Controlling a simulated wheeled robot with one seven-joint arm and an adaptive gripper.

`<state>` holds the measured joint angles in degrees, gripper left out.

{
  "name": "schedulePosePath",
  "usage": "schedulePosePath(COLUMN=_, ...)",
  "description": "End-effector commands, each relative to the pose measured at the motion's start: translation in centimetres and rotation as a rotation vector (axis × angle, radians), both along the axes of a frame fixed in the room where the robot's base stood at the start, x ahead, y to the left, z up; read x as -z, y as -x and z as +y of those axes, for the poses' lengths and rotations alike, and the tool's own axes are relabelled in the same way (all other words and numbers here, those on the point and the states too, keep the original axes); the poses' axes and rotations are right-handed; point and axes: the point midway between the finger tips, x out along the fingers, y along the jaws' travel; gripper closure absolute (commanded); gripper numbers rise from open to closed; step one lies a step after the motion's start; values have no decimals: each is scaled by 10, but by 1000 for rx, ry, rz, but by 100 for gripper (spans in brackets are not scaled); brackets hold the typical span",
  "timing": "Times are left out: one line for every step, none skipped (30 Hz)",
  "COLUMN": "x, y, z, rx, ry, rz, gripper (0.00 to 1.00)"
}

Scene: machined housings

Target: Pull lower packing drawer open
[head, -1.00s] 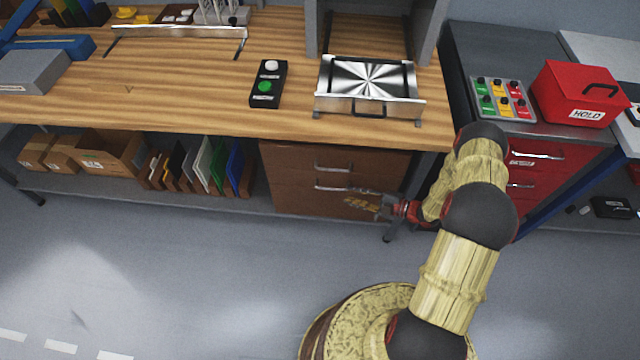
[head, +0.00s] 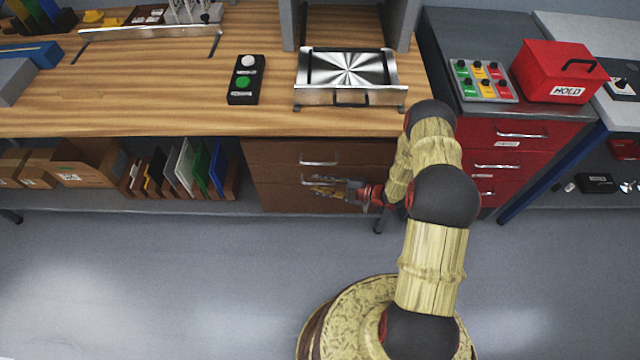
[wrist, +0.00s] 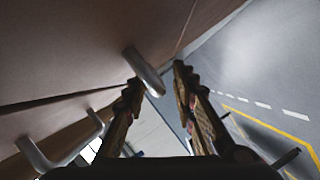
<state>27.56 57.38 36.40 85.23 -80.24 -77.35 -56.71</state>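The brown cabinet under the wooden bench has two drawers with silver bar handles. The lower packing drawer (head: 275,193) looks closed. Its handle (head: 308,181) is partly hidden by my gripper in the head view. My gripper (head: 318,187) is at that handle, reaching in from the right. In the wrist view my gripper (wrist: 157,80) has its two fingers apart, with the lower handle (wrist: 147,70) between the fingertips. I cannot tell whether either finger touches it. The upper drawer's handle (head: 318,161) also shows at lower left in the wrist view (wrist: 62,150).
A red drawer cabinet (head: 520,160) stands to the right of my arm. Panels (head: 185,168) and cardboard boxes (head: 85,165) fill the low shelf at left. The grey floor (head: 180,270) before the drawers is clear. A metal fixture (head: 350,97) sits on the bench (head: 150,115).

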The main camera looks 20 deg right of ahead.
Motion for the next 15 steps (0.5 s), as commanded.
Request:
schedulePosePath(x=0, y=0, z=0, rx=0, ry=0, rz=0, gripper=73)
schedulePosePath(x=0, y=0, z=0, rx=0, ry=0, rz=0, gripper=75)
schedulePosePath(x=0, y=0, z=0, rx=0, ry=0, rz=0, gripper=77)
schedulePosePath(x=0, y=0, z=0, rx=0, ry=0, rz=0, gripper=79)
schedulePosePath(x=0, y=0, z=0, rx=0, ry=0, rz=0, gripper=81)
schedulePosePath(x=0, y=0, z=0, rx=0, ry=0, rz=0, gripper=83)
schedulePosePath(x=0, y=0, z=0, rx=0, ry=0, rz=0, gripper=85)
schedulePosePath(x=0, y=0, z=0, rx=0, ry=0, rz=0, gripper=86)
schedulePosePath(x=0, y=0, z=0, rx=0, ry=0, rz=0, gripper=89)
schedulePosePath(x=0, y=0, z=0, rx=0, ry=0, rz=0, gripper=90)
schedulePosePath(x=0, y=0, z=0, rx=0, ry=0, rz=0, gripper=92)
schedulePosePath(x=0, y=0, z=0, rx=0, ry=0, rz=0, gripper=94)
schedulePosePath(x=0, y=0, z=0, rx=0, ry=0, rz=0, gripper=96)
schedulePosePath(x=0, y=0, z=0, rx=0, ry=0, rz=0, gripper=98)
schedulePosePath(x=0, y=0, z=0, rx=0, ry=0, rz=0, gripper=100)
